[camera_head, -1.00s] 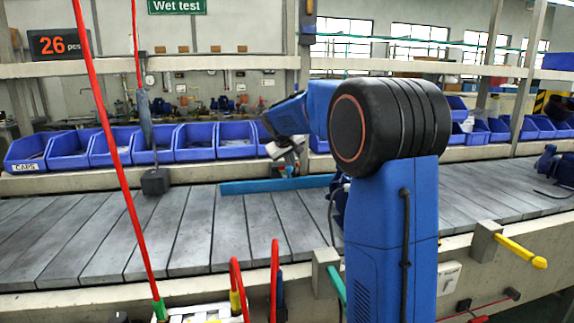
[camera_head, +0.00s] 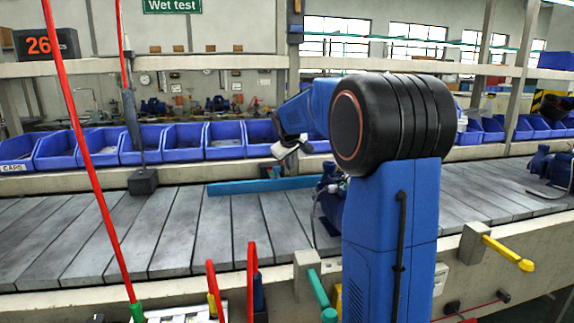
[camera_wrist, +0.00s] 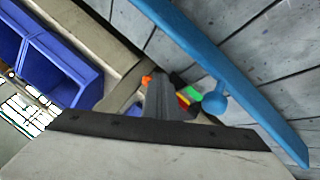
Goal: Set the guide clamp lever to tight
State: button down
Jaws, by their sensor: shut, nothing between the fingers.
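The blue guide rail (camera_head: 240,187) lies along the far side of the conveyor; it also crosses the wrist view (camera_wrist: 235,75). A small blue lever with a round end (camera_wrist: 214,103) stands beside the rail, with green and red marks close by. It looks like the guide clamp lever, and its exact setting cannot be told. My gripper (camera_wrist: 162,98) is shut and empty, with its grey fingers just left of the round end in the wrist view. Contact cannot be told. In the head view my gripper (camera_head: 288,150) is small, above the rail.
Blue bins (camera_head: 183,141) line the shelf behind the conveyor. A dark blue pump (camera_head: 332,200) sits on the slats, partly behind my arm. A teal lever (camera_head: 320,293) and a yellow lever (camera_head: 508,252) project from the near edge. A red hanging line (camera_head: 85,160) crosses the left.

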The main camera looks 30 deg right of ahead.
jog(key=shift+d+n+y, duration=0.4)
jog(key=shift+d+n, duration=0.15)
jog(key=shift+n, duration=0.05)
jog(key=shift+d, duration=0.55)
jog(key=shift+w+d+n+t+y, duration=0.15)
jog(key=shift+d+n+t+y, duration=0.35)
jog(key=shift+n, duration=0.3)
jog(key=shift+w+d, duration=0.2)
jog(key=shift+d, duration=0.25)
jog(key=shift+w+d, duration=0.2)
jog(key=shift+d, duration=0.25)
jog(key=shift+a, duration=0.1)
jog(key=shift+w+a, duration=0.55)
